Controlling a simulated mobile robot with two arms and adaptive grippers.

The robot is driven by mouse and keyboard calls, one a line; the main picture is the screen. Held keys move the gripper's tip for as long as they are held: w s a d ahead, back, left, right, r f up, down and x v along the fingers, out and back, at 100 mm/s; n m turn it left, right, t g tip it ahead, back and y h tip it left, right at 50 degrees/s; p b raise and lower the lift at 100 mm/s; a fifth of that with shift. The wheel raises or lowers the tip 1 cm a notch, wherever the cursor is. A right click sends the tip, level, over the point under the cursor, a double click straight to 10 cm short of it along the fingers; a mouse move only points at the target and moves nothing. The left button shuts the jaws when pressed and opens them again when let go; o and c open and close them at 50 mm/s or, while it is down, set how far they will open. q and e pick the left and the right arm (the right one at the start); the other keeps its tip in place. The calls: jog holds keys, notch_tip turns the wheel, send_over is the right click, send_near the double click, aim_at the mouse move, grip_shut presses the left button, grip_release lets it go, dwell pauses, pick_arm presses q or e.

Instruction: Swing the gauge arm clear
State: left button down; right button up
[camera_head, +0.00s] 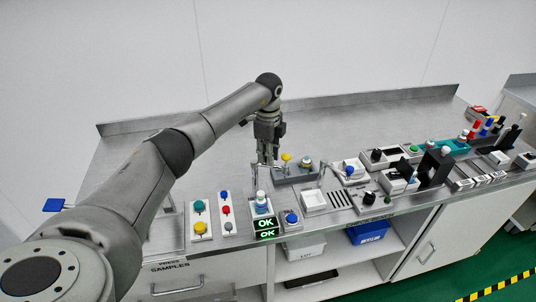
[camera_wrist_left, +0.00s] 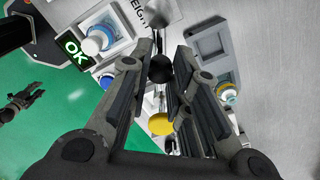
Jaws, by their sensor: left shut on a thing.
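My left gripper (camera_head: 267,158) reaches down over the bench near the station with the green OK displays (camera_head: 265,228). In the left wrist view its fingers (camera_wrist_left: 160,75) are closed on the black ball knob (camera_wrist_left: 159,68) of the gauge arm, a thin metal bar. The bar runs between the fingers, and its far end lies near the WEIGHT label. A white-capped bottle (camera_head: 262,200) stands in its seat beside the displays; it also shows in the left wrist view (camera_wrist_left: 97,40). A dark gripper-like shape (camera_wrist_left: 20,103), perhaps my right gripper, is over the green floor; its jaws are unclear.
A yellow knob (camera_head: 286,157) stands just right of my left gripper. Button panels (camera_head: 199,218) lie to the left of the displays. The bench behind is clear.

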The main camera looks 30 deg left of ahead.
pick_arm(q)
jog(key=c, duration=1.3)
grip_release()
jog(key=shift+r, duration=0.15)
notch_tip(320, 180, up, 12)
jog(key=shift+w, duration=0.1)
